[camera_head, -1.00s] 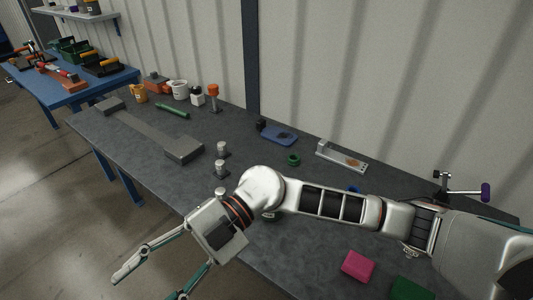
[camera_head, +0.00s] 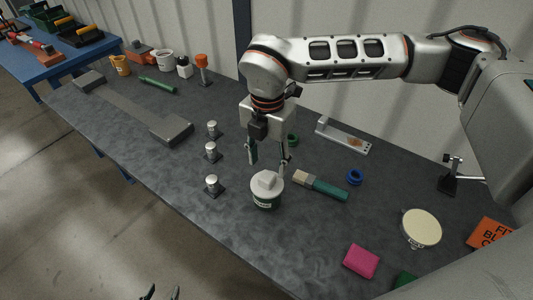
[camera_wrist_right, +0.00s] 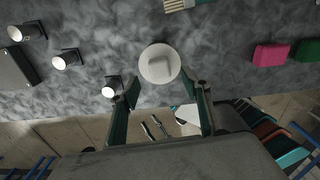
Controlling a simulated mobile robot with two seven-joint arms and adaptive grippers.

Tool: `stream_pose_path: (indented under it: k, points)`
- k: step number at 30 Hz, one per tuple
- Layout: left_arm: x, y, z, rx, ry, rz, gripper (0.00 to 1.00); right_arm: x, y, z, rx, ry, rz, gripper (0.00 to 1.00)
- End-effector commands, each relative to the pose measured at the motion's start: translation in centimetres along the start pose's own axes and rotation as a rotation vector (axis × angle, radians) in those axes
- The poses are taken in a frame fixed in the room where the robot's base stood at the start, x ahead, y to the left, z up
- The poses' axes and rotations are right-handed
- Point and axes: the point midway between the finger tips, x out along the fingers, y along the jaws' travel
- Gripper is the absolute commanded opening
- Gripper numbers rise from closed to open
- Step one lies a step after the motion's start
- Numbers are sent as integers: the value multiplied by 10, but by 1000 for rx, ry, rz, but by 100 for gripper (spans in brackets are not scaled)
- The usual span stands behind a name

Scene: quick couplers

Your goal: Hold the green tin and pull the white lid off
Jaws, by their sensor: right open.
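The green tin (camera_head: 266,202) stands upright on the dark workbench. Its white lid (camera_head: 268,184), with a square raised knob, is on top. In the right wrist view the lid (camera_wrist_right: 160,73) shows from above and hides the tin's body. My right gripper (camera_head: 268,167) is open and empty, fingers pointing down, just behind the tin in the head view. In the wrist view its fingertips (camera_wrist_right: 160,80) are spread on either side of the lid's near edge; contact cannot be told. My left gripper (camera_head: 161,293) shows only its spread fingertips at the bottom edge, off the bench.
A brush (camera_head: 321,186) lies right of the tin, with a blue ring (camera_head: 355,177) beyond. Several metal couplers (camera_head: 213,185) stand left. A pink block (camera_head: 361,261) and a cream disc (camera_head: 421,228) are to the right. Bare bench lies in front of the tin.

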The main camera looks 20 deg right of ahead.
Motion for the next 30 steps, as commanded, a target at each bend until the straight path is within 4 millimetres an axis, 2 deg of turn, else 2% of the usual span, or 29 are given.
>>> stream_pose_path:
  k: [6,12,23,24,28,29,30]
  points:
    - [-1,0,1,-1,-1,1,40,34,0,-1,-1,4,-1,47]
    - [0,0,1,-1,-1,1,40,55,0,-2,-3,3,0,47]
    - [0,0,-1,0,1,0,40,61,1,-1,-4,3,2,47]
    - [0,0,-1,0,2,0,40,61,1,-2,-4,3,2,45]
    - [0,0,-1,0,2,0,40,61,1,-2,-4,3,2,11]
    - [0,0,-1,0,2,0,40,61,1,-2,-4,3,1,7]
    - [0,0,-1,0,2,0,40,61,0,-2,-4,3,1,7]
